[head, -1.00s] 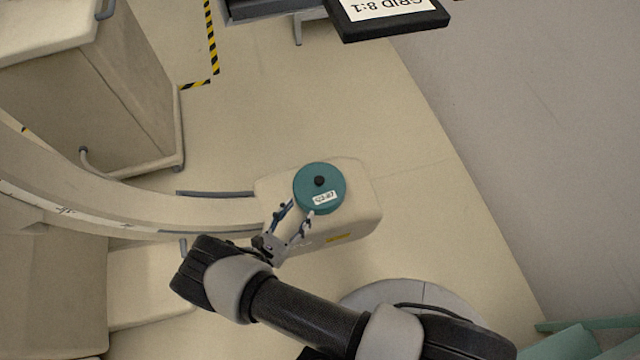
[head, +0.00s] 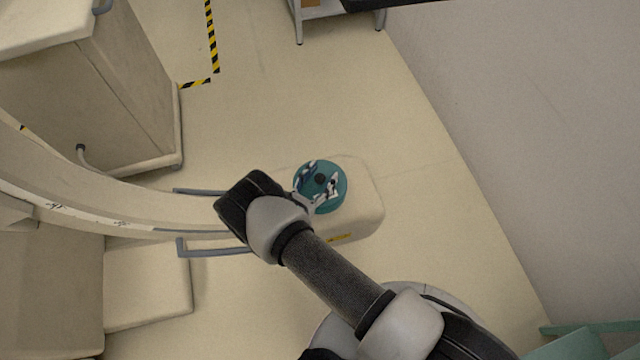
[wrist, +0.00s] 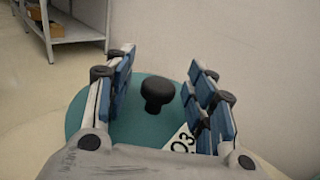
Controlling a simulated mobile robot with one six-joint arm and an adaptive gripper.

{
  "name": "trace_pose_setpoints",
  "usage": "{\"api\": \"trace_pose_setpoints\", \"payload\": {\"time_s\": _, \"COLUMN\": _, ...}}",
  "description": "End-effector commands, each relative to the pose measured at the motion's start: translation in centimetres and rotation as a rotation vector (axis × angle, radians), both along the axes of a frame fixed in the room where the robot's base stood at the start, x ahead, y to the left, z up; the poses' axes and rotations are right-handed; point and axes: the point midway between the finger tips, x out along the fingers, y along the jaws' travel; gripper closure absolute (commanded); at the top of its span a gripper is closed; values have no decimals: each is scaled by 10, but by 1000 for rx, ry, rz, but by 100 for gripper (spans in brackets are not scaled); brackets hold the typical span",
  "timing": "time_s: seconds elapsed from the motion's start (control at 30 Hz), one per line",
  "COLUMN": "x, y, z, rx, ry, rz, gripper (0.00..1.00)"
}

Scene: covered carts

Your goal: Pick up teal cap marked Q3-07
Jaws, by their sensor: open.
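The teal cap (head: 326,206) is a round disc with a black knob (head: 320,179) at its centre. It sits on the rounded cream end of a curved machine arm. In the wrist view the teal cap (wrist: 150,125) lies below my fingers, and its black knob (wrist: 157,91) stands between them. A white label (wrist: 181,143) showing "Q3" is partly hidden by the right finger. My gripper (head: 319,182) is over the cap in the head view. In the wrist view my gripper (wrist: 160,95) is open, with a finger on each side of the knob and gaps visible.
The cream machine end (head: 366,200) supports the cap, with grey rails (head: 215,252) beside the curved arm. A cream covered cart (head: 100,90) stands at upper left. A metal shelf (wrist: 75,30) shows in the wrist view. Bare floor (head: 290,100) lies beyond, with a grey wall at right.

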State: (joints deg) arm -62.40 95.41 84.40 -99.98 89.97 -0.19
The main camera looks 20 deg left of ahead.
Motion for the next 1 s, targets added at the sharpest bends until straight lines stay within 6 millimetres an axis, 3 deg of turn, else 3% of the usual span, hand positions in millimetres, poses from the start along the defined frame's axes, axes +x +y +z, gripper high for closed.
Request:
{"api": "trace_pose_setpoints", "payload": {"time_s": 0.2, "x": 0, "y": 0, "z": 0, "rx": 0, "ry": 0, "rz": 1, "gripper": 51}}
{"api": "trace_pose_setpoints", "payload": {"time_s": 0.9, "x": 0, "y": 0, "z": 0, "rx": 0, "ry": 0, "rz": 1, "gripper": 98}}
{"api": "trace_pose_setpoints", "payload": {"time_s": 1.0, "x": 0, "y": 0, "z": 1, "rx": 0, "ry": 0, "rz": 1, "gripper": 100}}
